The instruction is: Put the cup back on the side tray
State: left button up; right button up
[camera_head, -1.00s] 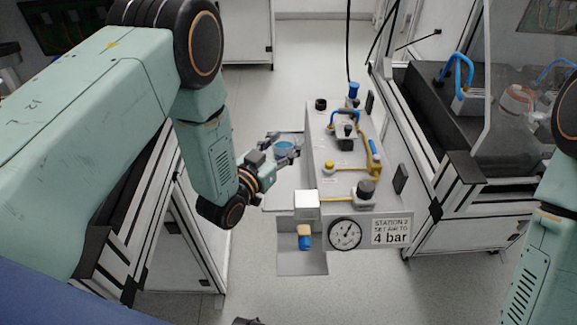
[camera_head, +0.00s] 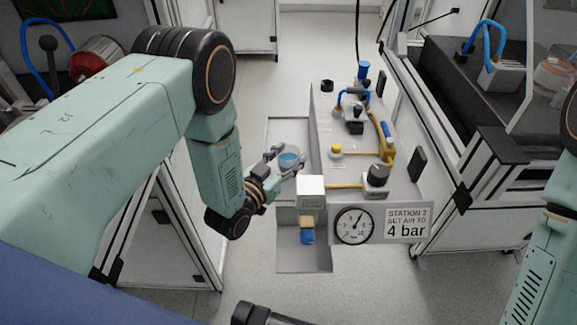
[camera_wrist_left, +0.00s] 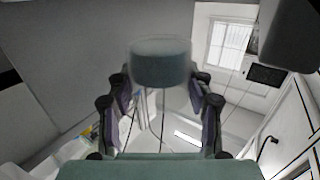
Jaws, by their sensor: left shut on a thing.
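A clear cup with blue liquid (camera_head: 289,160) is held in my left gripper (camera_head: 284,158), which is shut on it. The cup looks about upright in the head view. It also shows between the fingers in the left wrist view (camera_wrist_left: 160,64). In the head view the cup appears over a pale grey side tray (camera_head: 287,129) at the left of the station. I cannot tell how high it is above that tray, or whether it touches it.
The grey station (camera_head: 340,172) stands just right of the cup, with knobs, a yellow pipe and a pressure gauge (camera_head: 353,225). A white block (camera_head: 311,190) sits at its near left corner. A lower recess (camera_head: 290,262) holds a blue and yellow part. Framed benches flank both sides.

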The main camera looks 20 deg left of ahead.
aim_at(282, 172)
pick_arm(q)
notch_tip(282, 172, down, 3)
jog(key=shift+d+r+b, duration=0.1)
jog(key=shift+r+b, duration=0.05)
jog(key=shift+b, duration=0.35)
jog(key=shift+w+f, duration=0.1)
jog(key=shift+f, duration=0.25)
jog(key=shift+r, duration=0.1)
jog(key=o, duration=1.1)
jog(key=shift+f, duration=0.2)
jog(key=shift+r, duration=0.15)
